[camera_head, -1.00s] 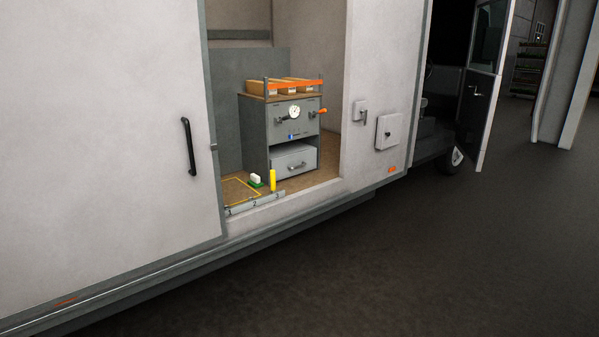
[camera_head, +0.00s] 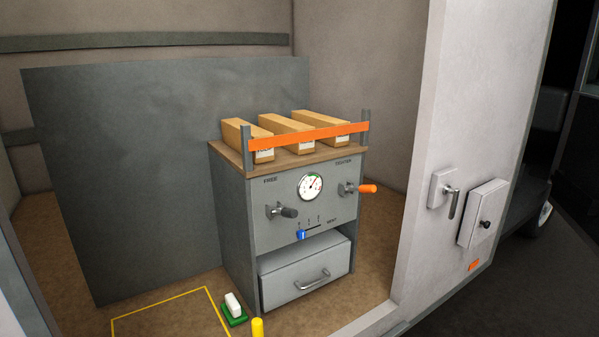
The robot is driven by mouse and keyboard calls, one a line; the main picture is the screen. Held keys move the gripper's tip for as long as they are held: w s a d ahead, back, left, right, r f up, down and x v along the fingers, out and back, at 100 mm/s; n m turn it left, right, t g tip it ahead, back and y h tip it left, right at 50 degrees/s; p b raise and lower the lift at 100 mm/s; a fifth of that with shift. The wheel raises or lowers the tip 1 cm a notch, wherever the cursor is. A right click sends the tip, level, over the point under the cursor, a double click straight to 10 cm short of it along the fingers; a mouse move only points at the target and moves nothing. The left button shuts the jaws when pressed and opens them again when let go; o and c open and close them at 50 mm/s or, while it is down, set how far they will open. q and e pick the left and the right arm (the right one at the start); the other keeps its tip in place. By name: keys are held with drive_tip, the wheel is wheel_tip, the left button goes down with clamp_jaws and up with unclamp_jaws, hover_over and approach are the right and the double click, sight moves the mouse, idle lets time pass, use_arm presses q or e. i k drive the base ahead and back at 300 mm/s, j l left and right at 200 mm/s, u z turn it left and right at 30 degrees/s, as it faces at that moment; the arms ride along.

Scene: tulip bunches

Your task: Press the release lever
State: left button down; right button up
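A grey cabinet (camera_head: 236,232) stands inside the open van. Its front panel carries a round gauge (camera_head: 311,186) in the middle. Below a label that seems to read "FREE" is a dark-gripped lever (camera_head: 287,212) at the left. Below a label at the right, too small to read surely, is an orange-gripped lever (camera_head: 366,189). No lever is plainly marked as the release lever. A blue slider (camera_head: 300,235) sits at the left of a short slot. An orange strap (camera_head: 310,138) runs across boxes on the cabinet top. Neither gripper is in view.
A grey drawer (camera_head: 290,283) sits below the panel. A white block on a green base (camera_head: 233,310) and a yellow post (camera_head: 257,328) stand on the floor in front. The door pillar (camera_head: 440,120), with a handle (camera_head: 454,204) and a box (camera_head: 483,214), bounds the right.

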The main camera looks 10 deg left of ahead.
sight(291, 212)
drive_tip(key=i+z, duration=0.1)
drive_tip(key=i, duration=0.45)
drive_tip(key=i+j+z, duration=0.15)
drive_tip(key=i, duration=0.35)
